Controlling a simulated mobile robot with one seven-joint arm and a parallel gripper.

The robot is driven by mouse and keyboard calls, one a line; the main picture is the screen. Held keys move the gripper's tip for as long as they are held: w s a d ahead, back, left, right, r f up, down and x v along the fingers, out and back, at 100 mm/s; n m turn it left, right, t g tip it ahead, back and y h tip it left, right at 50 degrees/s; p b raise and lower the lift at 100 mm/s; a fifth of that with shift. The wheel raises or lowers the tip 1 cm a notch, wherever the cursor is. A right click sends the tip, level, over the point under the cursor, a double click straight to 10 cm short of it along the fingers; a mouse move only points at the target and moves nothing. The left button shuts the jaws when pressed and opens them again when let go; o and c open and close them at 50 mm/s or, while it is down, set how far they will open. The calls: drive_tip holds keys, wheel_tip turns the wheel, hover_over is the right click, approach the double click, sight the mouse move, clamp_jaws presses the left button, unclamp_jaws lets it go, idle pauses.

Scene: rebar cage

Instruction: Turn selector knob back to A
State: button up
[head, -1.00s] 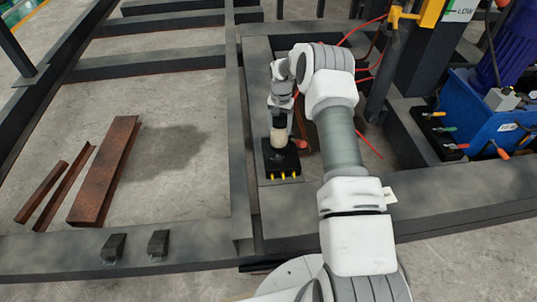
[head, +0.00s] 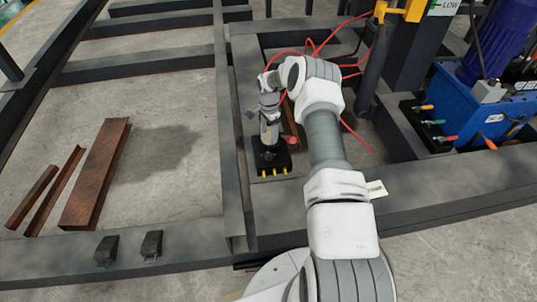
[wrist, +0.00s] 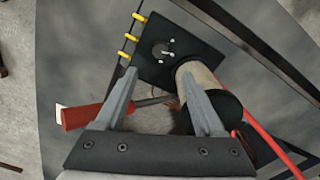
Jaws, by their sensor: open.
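The selector knob (wrist: 164,49) is a small dark round dial with a pale pointer mark on top of a black box (wrist: 150,68). Its letters are too small to read. In the head view the black box (head: 282,164) sits on the dark frame, with yellow studs along its near edge. My gripper (wrist: 160,76) is open and empty. Its fingertips are apart, with the box face beyond them and the knob ahead in the wrist view.
A beige and black cylinder (wrist: 221,103) stands close behind the right finger, beside the box. A red-handled tool (wrist: 84,117) lies near the left finger. A red hose (wrist: 266,146) runs past. Rusty steel pieces (head: 97,178) lie on open floor left.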

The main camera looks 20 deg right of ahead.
sight(269, 154)
wheel_tip(269, 154, down, 12)
drive_tip(key=b, duration=0.3)
drive_tip(key=shift+c, duration=0.2)
clamp_jaws()
